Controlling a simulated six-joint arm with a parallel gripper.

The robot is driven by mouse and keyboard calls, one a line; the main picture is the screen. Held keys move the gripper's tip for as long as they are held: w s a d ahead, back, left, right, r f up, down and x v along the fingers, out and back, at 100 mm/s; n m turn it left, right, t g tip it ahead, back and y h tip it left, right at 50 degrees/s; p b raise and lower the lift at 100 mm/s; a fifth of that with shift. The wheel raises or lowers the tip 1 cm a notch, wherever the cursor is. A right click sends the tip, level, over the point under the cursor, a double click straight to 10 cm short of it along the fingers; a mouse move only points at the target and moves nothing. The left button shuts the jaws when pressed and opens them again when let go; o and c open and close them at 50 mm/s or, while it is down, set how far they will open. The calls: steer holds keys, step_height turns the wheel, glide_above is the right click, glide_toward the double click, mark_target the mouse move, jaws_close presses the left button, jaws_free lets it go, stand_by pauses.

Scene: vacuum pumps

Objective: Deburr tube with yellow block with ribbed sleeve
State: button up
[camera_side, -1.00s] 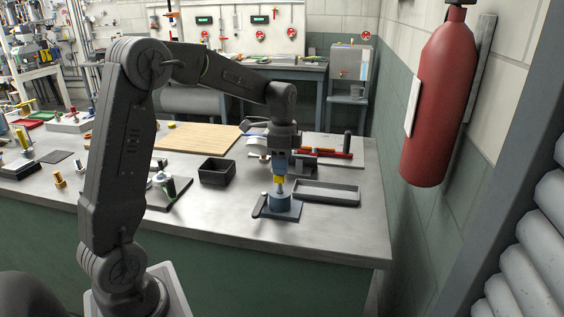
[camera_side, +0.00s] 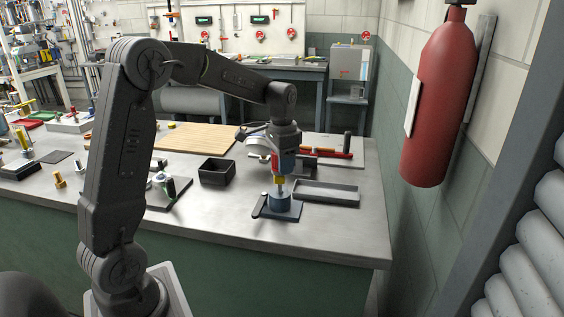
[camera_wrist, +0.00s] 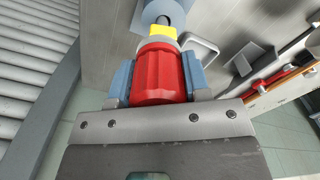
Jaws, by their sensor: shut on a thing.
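My gripper (camera_side: 278,163) points straight down over the right part of the bench. It is shut on the red ribbed sleeve (camera_wrist: 158,75), which sits between its two blue-grey fingers in the wrist view. The yellow block (camera_side: 279,180) is at the lower end of the sleeve and also shows in the wrist view (camera_wrist: 162,33). Below it a short pale tube (camera_side: 280,189) stands upright from a blue-grey round holder (camera_side: 279,201) on a dark plate. The block is at the tube's top; I cannot tell whether they touch.
A shallow grey tray (camera_side: 326,192) lies right of the holder. A black open box (camera_side: 216,172) stands to the left. Tools with red handles (camera_side: 330,153) lie behind. The bench front is clear.

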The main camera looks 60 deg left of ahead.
steer(key=shift+s+f, duration=0.1)
steer(key=shift+f, duration=0.05)
steer(key=m, duration=1.1)
steer(key=shift+m, duration=0.3)
steer(key=n, duration=1.1)
steer(key=shift+n, duration=0.3)
stand_by(0.3)
